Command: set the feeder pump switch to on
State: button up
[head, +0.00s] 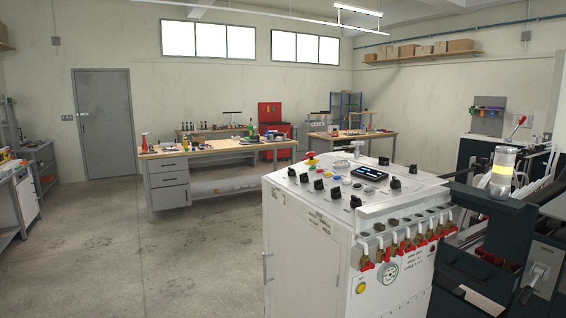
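A white control cabinet (312,240) stands at the centre right. Its sloped top panel carries several black rotary switches, such as one at the front left (292,172), one in the front row (319,184), one near the front edge (355,202), one at the right (395,183) and one at the back (384,161). The labels are too small to read, so I cannot tell which is the feeder pump switch or how it is set. My gripper is not in view.
The panel also has a small dark display (370,172), a red-and-yellow button (311,158) and coloured buttons. Red-handled valves (407,246) and a gauge (390,274) line the cabinet front. The floor (150,260) left is clear.

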aim_at(303, 178)
jog(key=u, duration=0.85)
jog(key=i, duration=0.75)
jog(key=u, duration=0.85)
jog(key=i, duration=0.95)
jog(key=z, duration=0.5)
jog(key=i, duration=0.85)
jog(key=z, duration=0.85)
